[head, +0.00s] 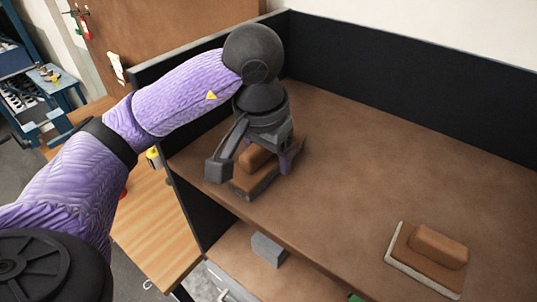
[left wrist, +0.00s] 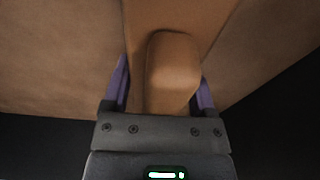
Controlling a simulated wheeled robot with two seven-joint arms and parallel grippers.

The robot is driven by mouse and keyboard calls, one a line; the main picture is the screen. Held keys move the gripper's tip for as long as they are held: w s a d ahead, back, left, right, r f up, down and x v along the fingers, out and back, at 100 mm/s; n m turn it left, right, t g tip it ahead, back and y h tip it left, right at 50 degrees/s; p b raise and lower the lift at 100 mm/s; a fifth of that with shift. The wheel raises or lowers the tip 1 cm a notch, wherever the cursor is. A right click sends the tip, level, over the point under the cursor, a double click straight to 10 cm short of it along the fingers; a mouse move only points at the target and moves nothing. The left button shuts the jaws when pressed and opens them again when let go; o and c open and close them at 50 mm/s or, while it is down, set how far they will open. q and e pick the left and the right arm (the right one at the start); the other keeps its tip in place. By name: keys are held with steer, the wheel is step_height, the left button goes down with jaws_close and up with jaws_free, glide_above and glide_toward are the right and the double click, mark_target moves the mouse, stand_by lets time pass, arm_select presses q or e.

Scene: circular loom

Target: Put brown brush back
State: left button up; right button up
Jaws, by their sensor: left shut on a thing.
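My left gripper (head: 270,160) is shut on a brown brush (head: 254,157) over the left end of the brown shelf top (head: 340,170). This brush has a brown wooden block and grip with a dark grey underside; I cannot tell whether it touches the shelf. In the left wrist view the brush's rounded grip (left wrist: 172,70) sits between the purple fingers (left wrist: 163,88). A second brush (head: 428,255), brown with a pale underside, lies on the shelf at the lower right, apart from the gripper. My right gripper is not in view.
Dark panels wall the shelf at the back (head: 410,85) and left (head: 185,205). A grey block (head: 268,249) sits on the lower level. A wooden bench (head: 155,240) is at the lower left. The shelf between the brushes is clear.

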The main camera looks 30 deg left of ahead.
arm_select(q)
steer(key=shift+f, duration=0.2)
steer(key=o, duration=1.1)
steer(key=shift+w, duration=0.1)
steer(key=r+p, duration=0.2)
steer(key=r, duration=0.2)
steer(key=s+r+p, duration=0.1)
steer(key=r+p, duration=0.2)
steer(key=r, duration=0.1)
steer(key=s+r+p, duration=0.1)
steer(key=r+p, duration=0.2)
steer(key=r, duration=0.1)
steer(key=shift+a+r, duration=0.1)
steer(key=shift+r, duration=0.05)
